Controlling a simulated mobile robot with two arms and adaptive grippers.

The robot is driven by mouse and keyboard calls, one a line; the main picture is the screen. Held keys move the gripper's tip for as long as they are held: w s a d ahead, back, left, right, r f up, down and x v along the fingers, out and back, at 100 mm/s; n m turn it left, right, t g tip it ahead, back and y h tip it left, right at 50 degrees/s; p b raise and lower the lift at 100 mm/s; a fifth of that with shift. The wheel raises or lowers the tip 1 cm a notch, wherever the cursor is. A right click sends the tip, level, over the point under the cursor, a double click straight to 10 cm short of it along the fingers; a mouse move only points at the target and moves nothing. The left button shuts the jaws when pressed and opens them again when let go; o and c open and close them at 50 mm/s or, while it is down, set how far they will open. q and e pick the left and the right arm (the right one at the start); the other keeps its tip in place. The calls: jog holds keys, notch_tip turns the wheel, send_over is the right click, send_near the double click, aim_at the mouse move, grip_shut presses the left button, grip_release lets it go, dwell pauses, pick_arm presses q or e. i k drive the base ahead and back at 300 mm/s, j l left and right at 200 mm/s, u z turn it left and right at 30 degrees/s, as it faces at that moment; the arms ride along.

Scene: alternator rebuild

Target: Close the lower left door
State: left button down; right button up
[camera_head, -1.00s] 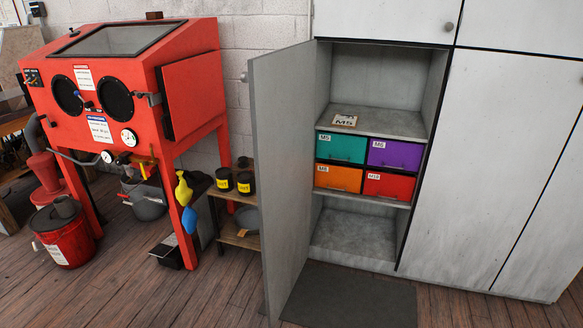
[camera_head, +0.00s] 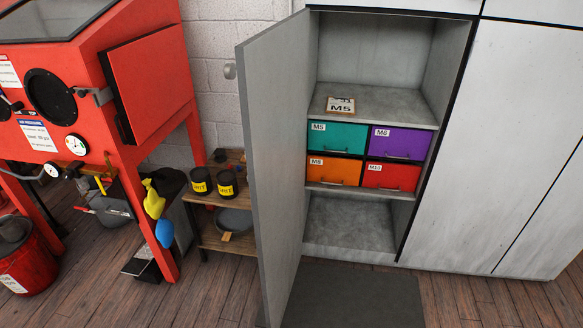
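The lower left door (camera_head: 277,160) of the grey cabinet stands wide open, swung out toward me on its left side. A round knob (camera_head: 230,71) shows on the door's outer face near its upper left edge. The open compartment (camera_head: 375,62) has an upper shelf with an M5 card (camera_head: 341,105). Below it are a teal drawer (camera_head: 337,136), a purple drawer (camera_head: 400,142), an orange drawer (camera_head: 334,170) and a red drawer (camera_head: 391,176), with an empty space at the bottom. Neither of my grippers is in view.
A red blasting cabinet (camera_head: 150,85) stands at the left. A low wooden shelf (camera_head: 205,197) with two dark tins is between it and the door. A dark mat (camera_head: 360,298) lies before the cabinet. A closed grey door (camera_head: 490,150) is at the right.

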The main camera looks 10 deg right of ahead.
aim_at(271, 67)
jog(key=i+j+z, duration=0.25)
jog(key=j+z, duration=0.3)
jog(key=i+j+z, duration=0.25)
jog(key=j+z, duration=0.25)
jog(key=j, duration=0.15)
